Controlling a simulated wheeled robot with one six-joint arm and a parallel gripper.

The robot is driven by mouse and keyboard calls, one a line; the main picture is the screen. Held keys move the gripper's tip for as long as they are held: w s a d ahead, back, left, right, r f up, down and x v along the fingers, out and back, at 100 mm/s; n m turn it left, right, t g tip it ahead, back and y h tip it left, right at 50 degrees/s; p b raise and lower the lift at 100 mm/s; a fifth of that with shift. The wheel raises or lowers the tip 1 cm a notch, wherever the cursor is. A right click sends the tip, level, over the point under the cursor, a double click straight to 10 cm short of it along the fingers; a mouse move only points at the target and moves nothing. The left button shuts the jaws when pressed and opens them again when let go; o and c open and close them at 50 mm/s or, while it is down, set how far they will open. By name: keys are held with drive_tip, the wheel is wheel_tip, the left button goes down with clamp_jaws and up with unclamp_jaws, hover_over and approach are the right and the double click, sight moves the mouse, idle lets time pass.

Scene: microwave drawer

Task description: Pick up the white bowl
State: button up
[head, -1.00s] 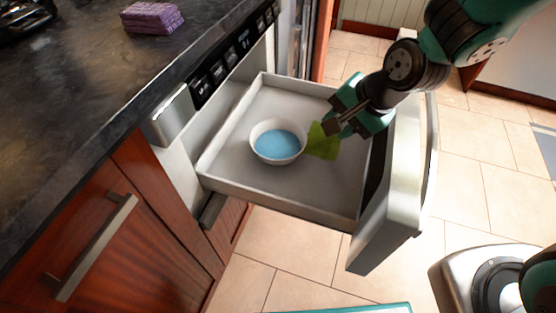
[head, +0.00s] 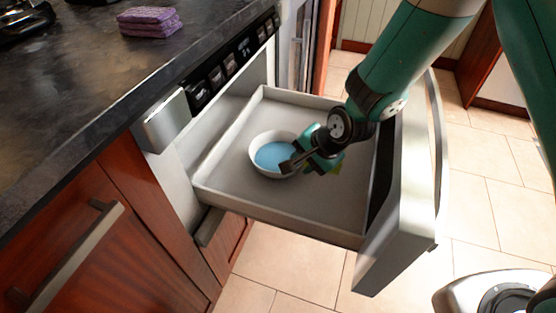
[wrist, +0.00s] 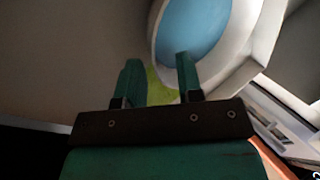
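The white bowl (head: 255,166) with a blue inside stands upright in the open drawer (head: 215,190). In the wrist view, the bowl (wrist: 258,45) fills the upper right. My gripper (head: 290,165) is at the bowl's right side in the head view and hides part of its rim. In the wrist view, my gripper (wrist: 158,75) has its two fingers apart. The right fingertip overlaps the bowl's rim, and the left one is outside it. I cannot tell whether either finger touches the bowl.
A green item (head: 337,168) lies in the drawer, mostly hidden behind my gripper; it also shows between the fingers in the wrist view (wrist: 160,88). Drawer walls surround the bowl. A purple sponge stack (head: 149,22) lies on the dark counter (head: 100,75).

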drive_tip(key=x, duration=0.3)
clamp_jaws()
drive_tip(key=shift+r, duration=0.2)
